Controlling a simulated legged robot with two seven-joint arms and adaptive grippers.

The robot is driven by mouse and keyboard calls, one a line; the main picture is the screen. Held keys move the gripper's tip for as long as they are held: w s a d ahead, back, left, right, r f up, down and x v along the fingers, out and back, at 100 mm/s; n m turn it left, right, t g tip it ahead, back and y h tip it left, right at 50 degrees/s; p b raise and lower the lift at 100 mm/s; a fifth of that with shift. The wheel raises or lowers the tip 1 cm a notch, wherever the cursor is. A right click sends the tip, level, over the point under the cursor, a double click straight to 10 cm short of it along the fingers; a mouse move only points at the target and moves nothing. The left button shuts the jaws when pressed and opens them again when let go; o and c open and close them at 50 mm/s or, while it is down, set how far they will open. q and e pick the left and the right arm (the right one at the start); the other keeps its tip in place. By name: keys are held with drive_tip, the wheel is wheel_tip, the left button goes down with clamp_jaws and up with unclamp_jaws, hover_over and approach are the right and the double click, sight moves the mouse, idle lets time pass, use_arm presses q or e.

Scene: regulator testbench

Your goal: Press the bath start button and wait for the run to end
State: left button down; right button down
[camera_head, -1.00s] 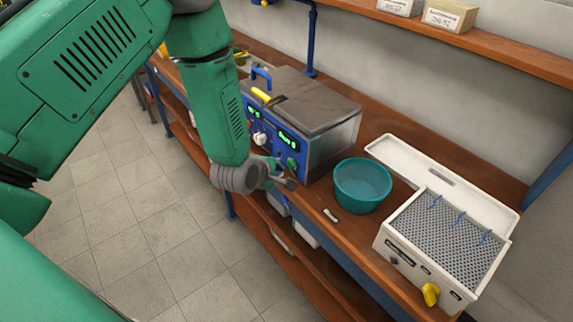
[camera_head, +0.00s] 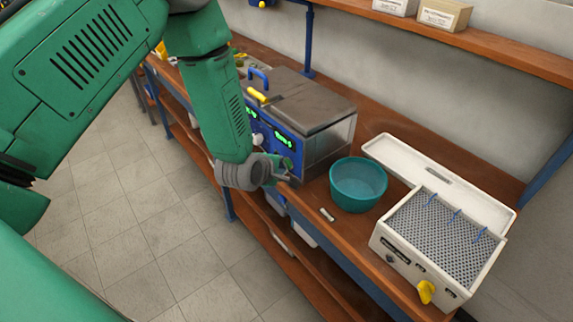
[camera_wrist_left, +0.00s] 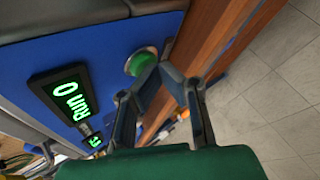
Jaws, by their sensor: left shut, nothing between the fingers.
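The bath (camera_head: 318,110) is a box with a dark lid and a blue front panel on the bench. In the left wrist view, its round green button (camera_wrist_left: 142,62) sits on the blue panel (camera_wrist_left: 100,45) beside a lit display (camera_wrist_left: 70,98) that reads "Run 0". My left gripper (camera_head: 284,172) is at the lower right of the panel in the head view. Its closed fingertips (camera_wrist_left: 165,73) overlap the button's edge in the wrist view, and I cannot tell whether they touch it. The fingers are shut and empty. My right gripper is not in view.
A teal bowl (camera_head: 358,184) stands right of the bath, with a small white piece (camera_head: 327,214) beside it. A white perforated box (camera_head: 447,240) with a yellow knob (camera_head: 427,291) is farther right. A shelf (camera_head: 490,48) runs above. The tiled floor (camera_head: 160,230) is clear.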

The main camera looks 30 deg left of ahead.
use_arm(q)
drive_tip(key=shift+w+d, duration=0.15)
drive_tip(key=shift+d, duration=0.15)
drive_tip(key=shift+w+a, duration=0.1)
drive_tip(key=shift+a, duration=0.4)
drive_tip(key=shift+w+a+f, duration=0.15)
drive_tip(key=shift+w+a, duration=0.05)
drive_tip(key=shift+a, duration=0.1)
drive_tip(key=shift+d, duration=0.4)
drive_tip(key=shift+d+r, duration=0.2)
drive_tip(key=shift+d, duration=0.1)
drive_tip(key=shift+s+a+f, duration=0.15)
drive_tip(key=shift+s+a, duration=0.7)
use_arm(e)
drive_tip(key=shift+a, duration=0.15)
use_arm(q)
drive_tip(key=shift+s, duration=0.1)
